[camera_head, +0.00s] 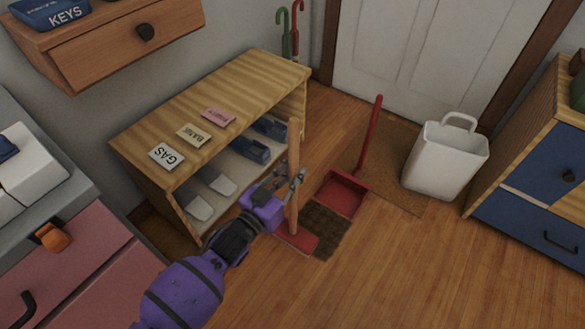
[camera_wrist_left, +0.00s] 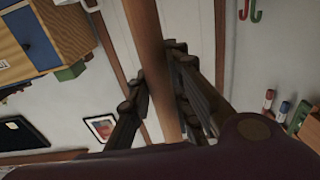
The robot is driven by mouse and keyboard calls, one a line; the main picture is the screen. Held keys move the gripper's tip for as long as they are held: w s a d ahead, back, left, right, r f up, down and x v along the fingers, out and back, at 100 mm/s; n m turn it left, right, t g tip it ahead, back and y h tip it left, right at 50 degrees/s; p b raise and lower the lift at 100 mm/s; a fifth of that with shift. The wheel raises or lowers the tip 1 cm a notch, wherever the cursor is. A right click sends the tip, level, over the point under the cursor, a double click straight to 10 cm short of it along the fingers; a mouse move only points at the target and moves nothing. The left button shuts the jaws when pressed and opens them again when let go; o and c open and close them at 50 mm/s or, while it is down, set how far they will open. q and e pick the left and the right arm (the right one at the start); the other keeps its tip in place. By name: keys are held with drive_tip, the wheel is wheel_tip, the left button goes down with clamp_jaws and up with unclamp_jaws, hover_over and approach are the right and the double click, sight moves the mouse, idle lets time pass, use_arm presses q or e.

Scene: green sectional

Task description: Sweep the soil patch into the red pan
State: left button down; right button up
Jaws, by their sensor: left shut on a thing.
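My left gripper (camera_head: 289,188) is shut on the upright wooden handle of a broom (camera_head: 293,150). In the left wrist view the handle (camera_wrist_left: 147,35) runs between my dark fingers. The broom's red head (camera_head: 303,243) is low at the near left edge of the soil patch (camera_head: 328,225); I cannot tell if it touches the floor. The soil patch is a dark brown rectangle on the wooden floor. The red pan (camera_head: 343,196) lies just beyond the patch, its red handle (camera_head: 369,133) rising toward the door. My right gripper is not in view.
A striped wooden shoe shelf (camera_head: 245,90) with cards on top stands left of the broom. A white bin (camera_head: 445,160) and blue-drawer cabinet (camera_head: 540,190) stand right. A brown mat (camera_head: 395,170) lies before the door. The floor at front right is clear.

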use_arm(q)
drive_tip(key=w+f, duration=0.1)
drive_tip(key=w+f+b, duration=0.1)
drive_tip(key=w, duration=0.1)
drive_tip(key=w+f+b, duration=0.1)
drive_tip(key=w, duration=0.1)
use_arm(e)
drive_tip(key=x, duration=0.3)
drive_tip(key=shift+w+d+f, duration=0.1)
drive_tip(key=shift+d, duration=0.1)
use_arm(q)
drive_tip(key=shift+a, duration=0.1)
